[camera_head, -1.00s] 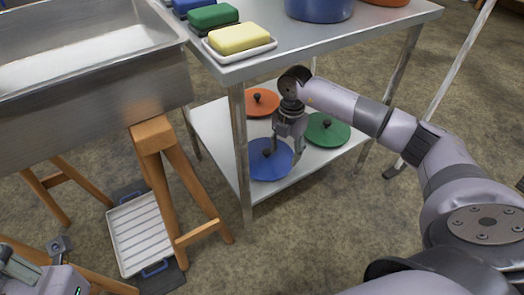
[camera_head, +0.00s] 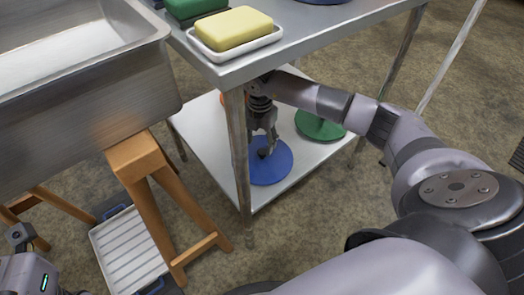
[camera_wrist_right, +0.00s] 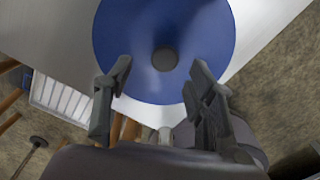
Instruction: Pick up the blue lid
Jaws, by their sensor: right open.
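The blue lid (camera_head: 275,170) lies flat on the lower shelf of the metal table, close to the front leg. In the right wrist view the blue lid (camera_wrist_right: 150,85) fills the upper middle, with its dark knob (camera_wrist_right: 165,58) at its centre. My right gripper (camera_head: 268,150) is over the lid, around or just above the knob. Its fingers (camera_wrist_right: 162,85) are open on either side, and the knob appears ahead of and between them. I cannot tell whether they touch the lid. My left gripper (camera_head: 22,240) shows only in part at the lower left edge.
The table's leg (camera_head: 238,150) and top (camera_head: 300,38) border the space. A yellow block (camera_head: 234,28) sits above. A wooden stand (camera_head: 140,160) is left.

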